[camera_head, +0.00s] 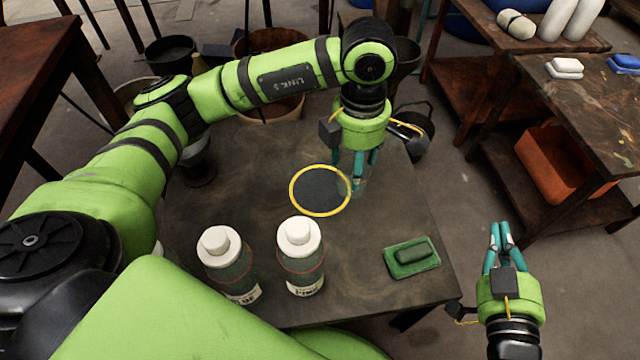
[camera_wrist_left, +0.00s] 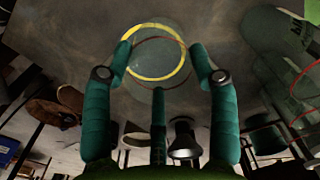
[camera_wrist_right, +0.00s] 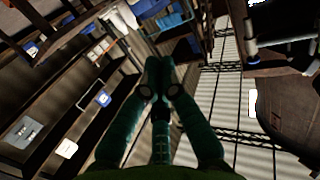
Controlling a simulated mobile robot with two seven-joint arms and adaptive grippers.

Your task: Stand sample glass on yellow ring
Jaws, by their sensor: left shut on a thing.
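The yellow ring (camera_head: 292,198) lies on the dark table and encloses a dark disc; it also shows in the left wrist view (camera_wrist_left: 150,77). My left gripper (camera_head: 362,172) points down at the ring's right edge. It is shut on the sample glass (camera_head: 361,187), which is clear and hard to see. In the left wrist view the glass (camera_wrist_left: 160,55) is between the fingers, with a thin red line around it, overlapping the ring. I cannot tell whether its base touches the table. My right gripper (camera_head: 500,238) is off the table's right side, empty, fingertips together.
Two white-capped bottles (camera_head: 301,262) (camera_head: 228,268) stand at the table's near side. A green pad with a dark block (camera_head: 411,258) lies near the right corner. Side tables and an orange crate (camera_head: 560,165) are at the right. Buckets stand behind the table.

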